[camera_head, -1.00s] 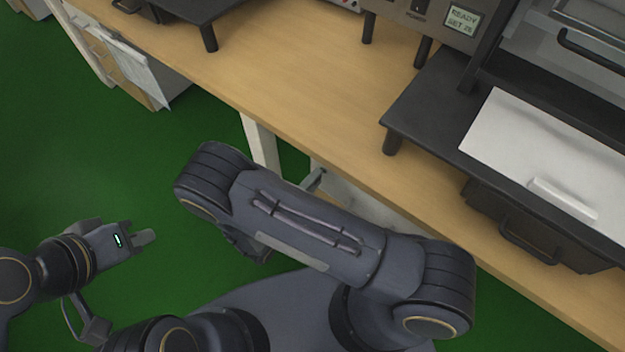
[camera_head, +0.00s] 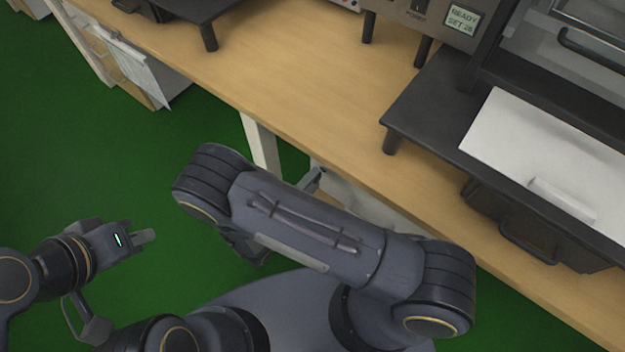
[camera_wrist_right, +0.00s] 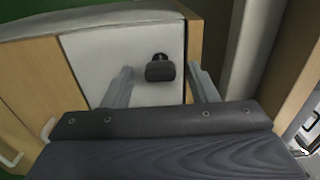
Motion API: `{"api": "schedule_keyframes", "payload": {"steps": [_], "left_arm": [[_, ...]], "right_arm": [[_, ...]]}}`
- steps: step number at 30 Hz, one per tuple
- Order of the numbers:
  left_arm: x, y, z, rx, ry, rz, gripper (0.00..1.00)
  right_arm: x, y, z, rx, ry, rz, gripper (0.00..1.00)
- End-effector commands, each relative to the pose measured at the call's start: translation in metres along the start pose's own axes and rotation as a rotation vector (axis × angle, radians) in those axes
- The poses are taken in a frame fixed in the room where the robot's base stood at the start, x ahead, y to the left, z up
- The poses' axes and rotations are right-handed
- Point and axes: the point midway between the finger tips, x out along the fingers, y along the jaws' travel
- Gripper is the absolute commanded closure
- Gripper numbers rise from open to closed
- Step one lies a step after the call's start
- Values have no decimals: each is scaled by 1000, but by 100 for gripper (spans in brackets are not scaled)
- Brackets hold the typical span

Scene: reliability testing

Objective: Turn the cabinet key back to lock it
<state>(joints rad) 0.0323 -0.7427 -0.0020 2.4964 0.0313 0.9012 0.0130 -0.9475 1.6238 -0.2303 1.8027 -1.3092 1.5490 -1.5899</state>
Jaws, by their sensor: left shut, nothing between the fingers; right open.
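In the right wrist view, a dark cabinet key (camera_wrist_right: 160,68) sticks out of a pale grey cabinet front (camera_wrist_right: 105,52). My right gripper (camera_wrist_right: 162,82) is open, with one finger on each side of the key. The fingers look apart from the key, though the exact gap in depth is hard to tell. In the head view, my right arm hides most of the cabinet, and only a pale part of it (camera_head: 375,205) shows under the table. My left gripper (camera_head: 148,236) is shut and empty over the green floor at the left.
A wooden table (camera_head: 300,90) runs diagonally above my right arm. Black stands and a grey machine (camera_head: 440,20) stand on it. The right wrist view shows wooden drawers with white handles (camera_wrist_right: 48,128). Green floor at left is free.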

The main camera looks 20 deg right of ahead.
Motion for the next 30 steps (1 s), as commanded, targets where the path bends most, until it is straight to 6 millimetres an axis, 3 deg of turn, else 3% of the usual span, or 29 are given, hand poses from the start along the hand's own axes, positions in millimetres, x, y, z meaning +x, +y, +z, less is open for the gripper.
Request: {"api": "schedule_keyframes", "payload": {"steps": [12, 30], "left_arm": [[0, 0, 0, 0, 0, 0, 100], [0, 0, 0, 0, 0, 0, 100]], "right_arm": [[-64, 0, 0, 0, -3, 1, 47], [-71, 0, 0, -2, 0, 1, 47]]}}
